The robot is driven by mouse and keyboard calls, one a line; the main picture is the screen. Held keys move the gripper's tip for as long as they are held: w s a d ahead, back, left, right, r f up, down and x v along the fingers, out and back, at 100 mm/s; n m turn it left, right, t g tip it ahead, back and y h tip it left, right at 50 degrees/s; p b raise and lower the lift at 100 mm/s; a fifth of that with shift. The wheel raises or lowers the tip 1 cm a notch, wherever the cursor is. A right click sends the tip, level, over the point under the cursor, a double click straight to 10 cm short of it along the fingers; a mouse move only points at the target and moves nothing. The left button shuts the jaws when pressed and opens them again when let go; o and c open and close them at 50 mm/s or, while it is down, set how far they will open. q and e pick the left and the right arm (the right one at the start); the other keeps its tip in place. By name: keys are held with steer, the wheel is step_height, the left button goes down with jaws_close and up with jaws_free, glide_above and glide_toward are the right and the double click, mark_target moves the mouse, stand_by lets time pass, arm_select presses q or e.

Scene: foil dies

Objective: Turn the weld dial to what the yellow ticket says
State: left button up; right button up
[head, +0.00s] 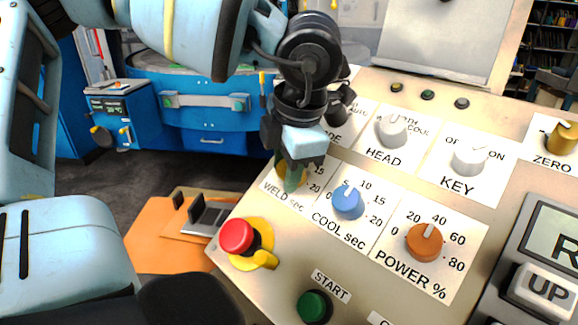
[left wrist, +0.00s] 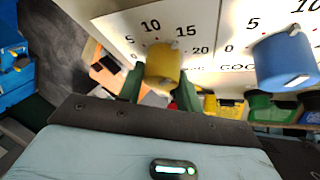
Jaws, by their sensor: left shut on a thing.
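The yellow weld dial (left wrist: 162,64) sits on the slanted panel (head: 275,285), on a white plate marked 5, 10, 15 and 20 in the left wrist view. My left gripper (head: 291,178) is shut on the dial, with one green finger on each side of it; the fingers also show in the left wrist view (left wrist: 161,88). In the head view the gripper hides most of the dial and part of its scale. I cannot tell the exact pointer reading. No readable yellow ticket shows. My right gripper is not in view.
The blue COOL dial (head: 348,202) is close on the right, and the orange POWER dial (head: 424,242) is beyond it. A red stop button (head: 238,236) on a yellow base and a green START button (head: 314,306) are below. HEAD (head: 393,131) and KEY (head: 470,159) knobs are above.

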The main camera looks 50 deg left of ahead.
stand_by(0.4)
arm_select(q)
steer(key=o, duration=1)
steer(key=v, duration=0.8)
